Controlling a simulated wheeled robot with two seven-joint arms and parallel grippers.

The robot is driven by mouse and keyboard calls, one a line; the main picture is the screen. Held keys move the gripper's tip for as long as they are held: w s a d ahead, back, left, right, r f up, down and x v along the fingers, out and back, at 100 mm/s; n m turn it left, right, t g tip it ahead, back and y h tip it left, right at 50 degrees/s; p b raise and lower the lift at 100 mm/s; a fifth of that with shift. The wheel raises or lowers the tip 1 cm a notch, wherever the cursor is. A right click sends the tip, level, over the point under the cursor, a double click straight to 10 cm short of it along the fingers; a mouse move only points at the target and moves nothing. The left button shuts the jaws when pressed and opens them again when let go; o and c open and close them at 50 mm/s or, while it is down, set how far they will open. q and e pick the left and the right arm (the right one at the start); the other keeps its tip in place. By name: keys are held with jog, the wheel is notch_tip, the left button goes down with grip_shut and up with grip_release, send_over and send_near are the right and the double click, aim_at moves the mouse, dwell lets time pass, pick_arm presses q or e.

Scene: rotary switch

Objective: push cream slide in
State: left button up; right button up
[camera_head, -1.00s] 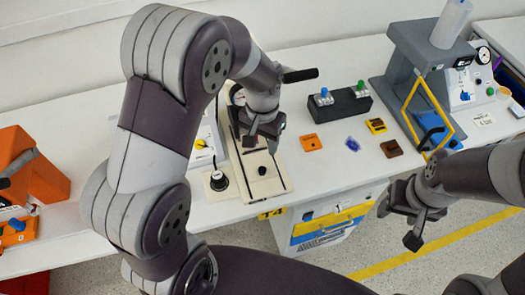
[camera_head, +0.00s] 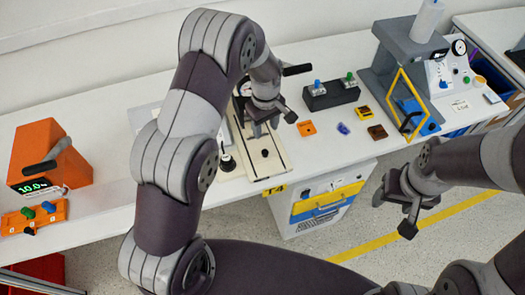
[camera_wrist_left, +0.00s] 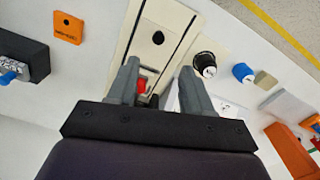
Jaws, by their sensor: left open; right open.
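The cream slide (camera_head: 277,168) is a long cream panel with a black knob, lying on the white table. It also shows in the left wrist view (camera_wrist_left: 187,20). My left gripper (camera_head: 263,122) is over the panel, behind the knob in the head view. In the left wrist view its two fingers (camera_wrist_left: 160,70) are spread with a gap between them, and the black knob (camera_wrist_left: 158,38) lies ahead of the fingertips, apart from them. A small red part (camera_wrist_left: 141,86) shows between the fingers. My right gripper (camera_head: 408,205) is open and empty, off the table's front edge.
A black round knob (camera_wrist_left: 204,64) stands beside the panel. A black box with blue and green switches (camera_head: 331,93), small orange, blue and brown pieces (camera_head: 342,128), and a grey press (camera_head: 400,60) are to the right. An orange machine (camera_head: 50,153) is at the left.

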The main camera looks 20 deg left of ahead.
aim_at(265, 152)
pick_arm(q)
jog(key=f+p, duration=0.1)
jog(key=f, duration=0.5)
jog(key=f+p, duration=0.1)
jog(key=f, duration=0.5)
jog(key=shift+w+f+p, duration=0.2)
jog(key=shift+f+p, duration=0.2)
jog(key=shift+c, duration=0.3)
grip_shut()
